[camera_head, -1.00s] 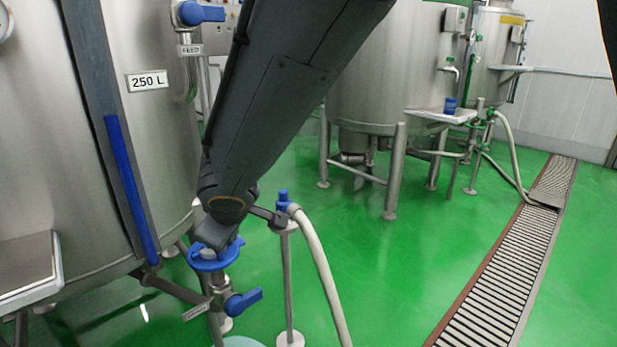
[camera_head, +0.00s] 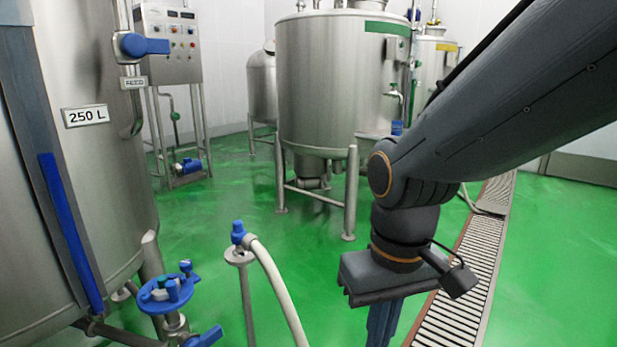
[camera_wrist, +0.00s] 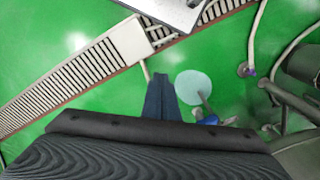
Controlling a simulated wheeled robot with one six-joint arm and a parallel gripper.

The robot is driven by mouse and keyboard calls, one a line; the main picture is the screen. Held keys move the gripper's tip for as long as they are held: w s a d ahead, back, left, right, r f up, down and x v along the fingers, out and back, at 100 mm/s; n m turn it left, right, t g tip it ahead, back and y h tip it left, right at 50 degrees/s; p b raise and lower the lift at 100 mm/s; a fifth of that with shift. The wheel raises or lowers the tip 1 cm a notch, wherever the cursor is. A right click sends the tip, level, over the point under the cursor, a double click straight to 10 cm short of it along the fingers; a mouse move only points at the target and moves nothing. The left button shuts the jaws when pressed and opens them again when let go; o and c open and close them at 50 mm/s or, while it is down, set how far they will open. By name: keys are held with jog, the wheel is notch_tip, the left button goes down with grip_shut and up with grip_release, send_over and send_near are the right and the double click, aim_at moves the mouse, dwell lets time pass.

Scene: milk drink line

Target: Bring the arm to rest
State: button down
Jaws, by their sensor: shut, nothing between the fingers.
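My gripper (camera_head: 383,322) hangs pointing down at the lower right of the head view, over the green floor beside the drain. Its dark blue fingers run out of the bottom of that view. In the wrist view my gripper (camera_wrist: 161,82) shows its fingers together with nothing between them. My arm comes in from the right edge and bends at the wrist. The gripper is clear of the tank, the blue valve and the hose.
A 250 L tank (camera_head: 95,190) stands at left, with a blue round fitting (camera_head: 166,292) low beside it. A white hose (camera_head: 275,275) on a stand is left of my gripper. A floor drain (camera_head: 455,300) runs at right. A pale disc (camera_wrist: 194,87) lies beyond the fingers.

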jog(key=d+r+m+p, duration=0.3)
jog(key=d+r+p, duration=0.6)
jog(key=p, duration=0.9)
jog(key=shift+s+d+r+h, duration=0.15)
jog(key=shift+s+r+h, duration=0.2)
jog(key=shift+r, duration=0.2)
